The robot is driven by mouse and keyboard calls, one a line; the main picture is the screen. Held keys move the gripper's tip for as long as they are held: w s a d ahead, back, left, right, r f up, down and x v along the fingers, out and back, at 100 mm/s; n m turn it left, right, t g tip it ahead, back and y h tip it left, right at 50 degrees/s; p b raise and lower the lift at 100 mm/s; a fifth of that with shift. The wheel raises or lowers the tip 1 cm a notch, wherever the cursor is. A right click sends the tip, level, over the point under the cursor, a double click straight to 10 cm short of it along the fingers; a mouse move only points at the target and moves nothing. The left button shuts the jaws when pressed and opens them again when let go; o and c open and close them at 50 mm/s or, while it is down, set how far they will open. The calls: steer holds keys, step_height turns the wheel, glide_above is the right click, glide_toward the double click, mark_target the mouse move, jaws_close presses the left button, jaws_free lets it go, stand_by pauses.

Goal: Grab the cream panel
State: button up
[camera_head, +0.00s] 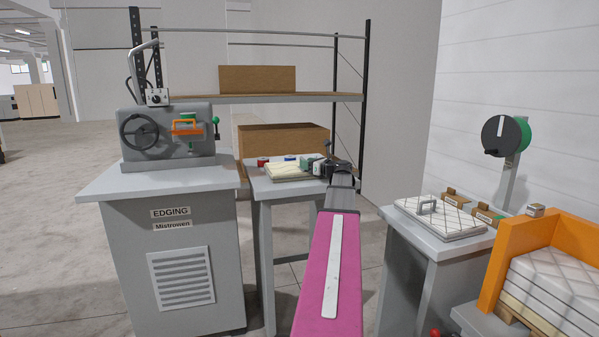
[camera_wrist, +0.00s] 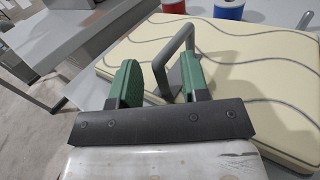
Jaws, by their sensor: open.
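The cream panel (camera_wrist: 245,62) has grey wavy stitch lines and a grey bar handle (camera_wrist: 172,52) standing up from it. In the head view the cream panel (camera_head: 283,172) lies flat on the small table between the edging machine and my arm. My gripper (camera_wrist: 160,78) has green fingers, spread apart, with nothing clamped between them. It also shows at the panel's right side in the head view (camera_head: 311,164). The fingers cover part of the panel.
A red spool (camera_head: 262,162) and a blue spool (camera_head: 290,158) stand behind the panel. The edging machine (camera_head: 168,135) is left on its cabinet. A white quilted panel with a handle (camera_head: 440,216) lies on the right table, near an orange crate (camera_head: 520,236). Shelving stands behind.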

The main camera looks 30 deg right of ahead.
steer(key=shift+w+a, duration=0.1)
steer(key=shift+w, duration=0.15)
jaws_close()
steer(key=shift+r, duration=0.15)
